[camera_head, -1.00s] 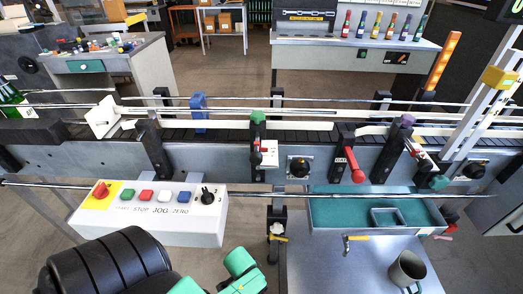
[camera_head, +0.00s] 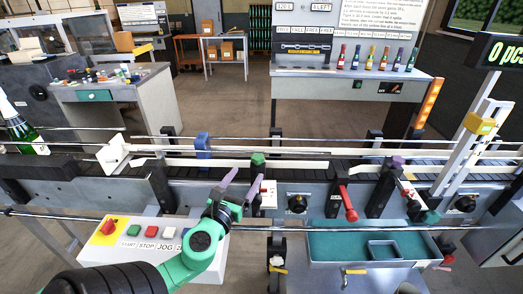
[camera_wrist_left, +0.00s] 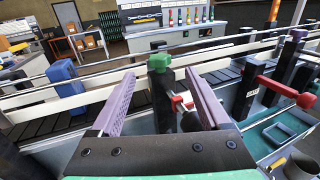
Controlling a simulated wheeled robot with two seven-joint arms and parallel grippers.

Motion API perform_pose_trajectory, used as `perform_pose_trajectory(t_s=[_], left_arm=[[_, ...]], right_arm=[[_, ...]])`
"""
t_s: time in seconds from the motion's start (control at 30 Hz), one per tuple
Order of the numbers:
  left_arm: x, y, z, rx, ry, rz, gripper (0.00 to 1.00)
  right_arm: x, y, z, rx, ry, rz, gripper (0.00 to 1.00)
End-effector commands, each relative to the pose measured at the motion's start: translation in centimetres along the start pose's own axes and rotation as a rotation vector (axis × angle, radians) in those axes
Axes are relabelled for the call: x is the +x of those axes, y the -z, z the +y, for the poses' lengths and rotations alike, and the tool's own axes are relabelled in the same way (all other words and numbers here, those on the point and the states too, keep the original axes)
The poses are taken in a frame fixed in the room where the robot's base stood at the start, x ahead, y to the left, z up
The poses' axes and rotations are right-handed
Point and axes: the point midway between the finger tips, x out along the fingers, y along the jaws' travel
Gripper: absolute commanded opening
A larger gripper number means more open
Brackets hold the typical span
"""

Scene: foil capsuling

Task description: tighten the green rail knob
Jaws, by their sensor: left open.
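The green rail knob (camera_head: 258,159) sits on top of a dark post at the near side of the conveyor. In the left wrist view the green knob (camera_wrist_left: 159,62) is upright and centred between and a little beyond my finger tips. My left gripper (camera_head: 248,171) is open, its two purple fingers reaching up toward the knob from the front. In the wrist view the fingers of the left gripper (camera_wrist_left: 160,76) are spread wide with nothing between them; I cannot see them touch the knob. My right gripper is not in view.
A blue block (camera_head: 203,146) stands on the rail to the left, and a purple knob (camera_head: 397,161) tops a post to the right. A red lever (camera_head: 348,205) hangs on the conveyor's front. The button panel (camera_head: 110,256) lies below my left arm. A teal tray (camera_head: 330,245) is at right.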

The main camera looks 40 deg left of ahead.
Motion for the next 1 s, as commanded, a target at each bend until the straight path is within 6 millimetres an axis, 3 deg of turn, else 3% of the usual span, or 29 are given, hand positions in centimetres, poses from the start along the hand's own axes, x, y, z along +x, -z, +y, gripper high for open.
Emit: perform_pose_trajectory(t_s=[0.03, 0.17, 0.5, 0.63, 0.87, 0.9, 1.0], left_arm=[[1.1, -0.8, 0.0, 0.002, 0.001, -0.006, 0.80], [4.3, -0.8, 0.1, 0.000, -0.002, -0.006, 0.80], [11.7, -0.4, 0.2, -0.005, -0.006, -0.003, 0.80], [12.8, -0.2, 0.1, -0.006, -0.004, -0.001, 0.80], [13.0, -0.1, 0.1, -0.007, -0.004, 0.000, 0.80], [13.0, -0.1, 0.1, -0.007, -0.004, 0.000, 0.76], [13.0, -0.1, 0.1, -0.007, -0.004, 0.000, 0.38]], right_arm=[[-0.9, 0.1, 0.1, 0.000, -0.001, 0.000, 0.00], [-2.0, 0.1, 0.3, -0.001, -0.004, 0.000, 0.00], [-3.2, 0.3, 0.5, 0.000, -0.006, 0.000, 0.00], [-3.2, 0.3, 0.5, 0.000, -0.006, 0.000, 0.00], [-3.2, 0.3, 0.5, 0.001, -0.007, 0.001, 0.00], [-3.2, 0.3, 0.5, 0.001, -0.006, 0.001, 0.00], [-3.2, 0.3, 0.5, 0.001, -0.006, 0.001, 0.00]])
